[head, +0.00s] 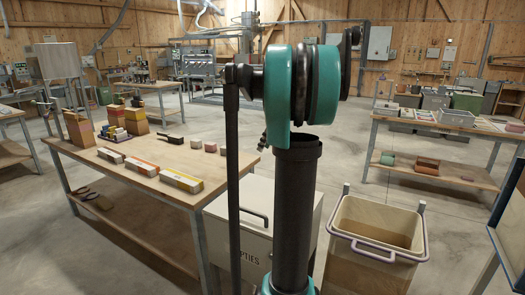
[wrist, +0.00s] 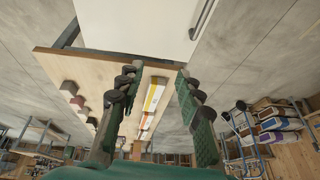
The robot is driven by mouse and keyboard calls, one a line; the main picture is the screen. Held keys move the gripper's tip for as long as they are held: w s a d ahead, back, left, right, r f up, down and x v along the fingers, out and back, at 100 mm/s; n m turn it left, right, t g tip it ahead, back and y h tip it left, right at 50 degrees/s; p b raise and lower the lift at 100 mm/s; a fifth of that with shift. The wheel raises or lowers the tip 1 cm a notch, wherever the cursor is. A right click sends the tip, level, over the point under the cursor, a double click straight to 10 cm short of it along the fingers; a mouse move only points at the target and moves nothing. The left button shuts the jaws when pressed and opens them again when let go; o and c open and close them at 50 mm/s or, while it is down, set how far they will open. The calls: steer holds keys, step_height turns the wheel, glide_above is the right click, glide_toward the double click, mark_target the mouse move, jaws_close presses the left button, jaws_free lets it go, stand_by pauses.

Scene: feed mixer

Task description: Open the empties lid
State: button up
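The empties bin is a white box (head: 258,262) with part of its label, "PTIES", showing on the front. It stands beside the long wooden table. My dark arm crosses in front of it and hides its middle. Its lid (head: 262,195) lies flat and looks closed, with a dark bar handle (head: 249,213) near the front left. In the wrist view the white box (wrist: 135,22) is at the top, with the handle (wrist: 203,20) at upper right. My gripper (wrist: 157,72) is open and empty, its fingers apart from the box. The head view does not show the fingers.
The wooden table (head: 150,178) with several boxes and blocks is left of the bin. Another table (head: 440,128) is farther right. Concrete floor between them is free.

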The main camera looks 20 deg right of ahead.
steer(key=shift+x, duration=1.5)
jaws_close()
steer(key=c, duration=0.8)
jaws_free()
steer(key=o, duration=0.8)
steer(key=v, duration=1.2)
